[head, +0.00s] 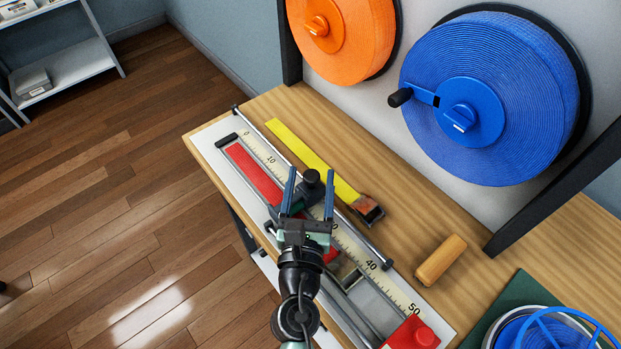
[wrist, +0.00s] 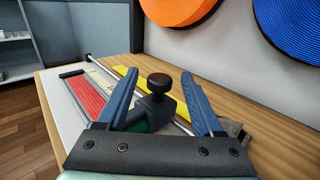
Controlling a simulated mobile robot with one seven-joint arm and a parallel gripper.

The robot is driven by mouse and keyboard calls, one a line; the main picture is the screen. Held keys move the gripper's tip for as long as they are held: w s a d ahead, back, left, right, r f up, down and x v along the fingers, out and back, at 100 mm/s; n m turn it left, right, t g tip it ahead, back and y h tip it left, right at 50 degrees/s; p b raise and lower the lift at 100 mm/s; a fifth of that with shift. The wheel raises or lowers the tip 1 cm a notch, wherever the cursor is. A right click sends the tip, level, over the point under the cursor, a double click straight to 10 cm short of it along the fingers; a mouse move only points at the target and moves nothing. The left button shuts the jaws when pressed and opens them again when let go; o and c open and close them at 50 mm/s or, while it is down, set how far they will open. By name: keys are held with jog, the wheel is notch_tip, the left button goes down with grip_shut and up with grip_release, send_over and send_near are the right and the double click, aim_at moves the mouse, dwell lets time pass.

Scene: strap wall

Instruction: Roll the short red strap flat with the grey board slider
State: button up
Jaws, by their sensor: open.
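The short red strap (head: 255,173) lies along the white measuring board (head: 207,148), beside its number scale. It also shows at left in the wrist view (wrist: 88,96). The slider, a dark grey block with a round black knob (head: 312,178), sits on the board over the strap's middle; part of the strap shows again beyond it. In the wrist view the knob (wrist: 160,82) stands between my two blue fingers. My gripper (head: 310,183) is open around the knob, with a gap on each side. My gripper hides the slider's lower part and some of the strap.
A yellow strap (head: 300,150) with a dark metal end lies behind the board's rail. A wooden block (head: 441,260) and a red block (head: 412,334) are to the right. Orange (head: 345,35) and blue (head: 490,90) spools hang on the wall. A green mat (head: 519,290) lies lower right.

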grip_shut()
dwell(1.4)
